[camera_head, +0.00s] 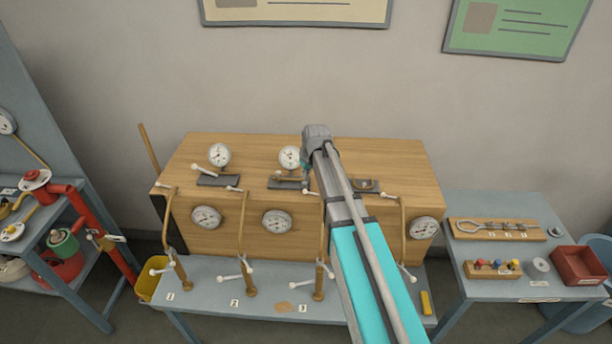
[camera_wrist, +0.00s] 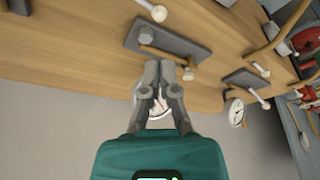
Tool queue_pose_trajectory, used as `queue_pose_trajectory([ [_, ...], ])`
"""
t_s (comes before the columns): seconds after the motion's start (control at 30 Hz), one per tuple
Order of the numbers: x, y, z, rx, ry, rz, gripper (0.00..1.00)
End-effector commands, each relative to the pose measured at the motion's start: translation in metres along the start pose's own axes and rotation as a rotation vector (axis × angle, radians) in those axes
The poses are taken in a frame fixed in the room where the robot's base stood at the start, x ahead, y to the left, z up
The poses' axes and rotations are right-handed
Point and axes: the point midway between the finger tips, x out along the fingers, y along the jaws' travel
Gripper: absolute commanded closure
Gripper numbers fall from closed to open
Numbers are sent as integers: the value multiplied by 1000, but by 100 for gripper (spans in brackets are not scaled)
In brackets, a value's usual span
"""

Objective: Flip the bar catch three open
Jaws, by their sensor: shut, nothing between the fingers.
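Dark grey catch plates sit in a row on the wooden box's sloping top: a left one (camera_head: 218,181), a middle one (camera_head: 283,184) and a right one (camera_head: 368,188). I see no numbers on them, so I cannot tell for sure which is three. My arm partly covers the right one. My gripper (camera_wrist: 162,66) is shut and empty beside the middle plate (camera_wrist: 190,45), close to its brown bar (camera_wrist: 162,53). The bar lies along the plate and has a pale end knob (camera_wrist: 188,75). I cannot tell whether the fingers touch it. In the head view my forearm mostly hides my gripper.
Gauges stand behind the plates, including the left one (camera_head: 219,154) and middle one (camera_head: 289,157). White-tipped levers and brown pipes crowd the box front (camera_head: 240,241). A side table (camera_head: 500,205) at right holds a red bin (camera_head: 578,266). Red pipework (camera_head: 95,235) stands left.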

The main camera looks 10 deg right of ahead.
Motion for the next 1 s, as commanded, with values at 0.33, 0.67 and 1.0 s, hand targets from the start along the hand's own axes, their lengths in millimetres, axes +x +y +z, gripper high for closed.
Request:
queue_pose_trajectory([
  [0.33, 30, 0, 1, 0, 0, 0, 100],
  [0.67, 56, 0, 1, 0, 0, 0, 100],
  [1.0, 81, 0, 0, 0, 0, 0, 100],
])
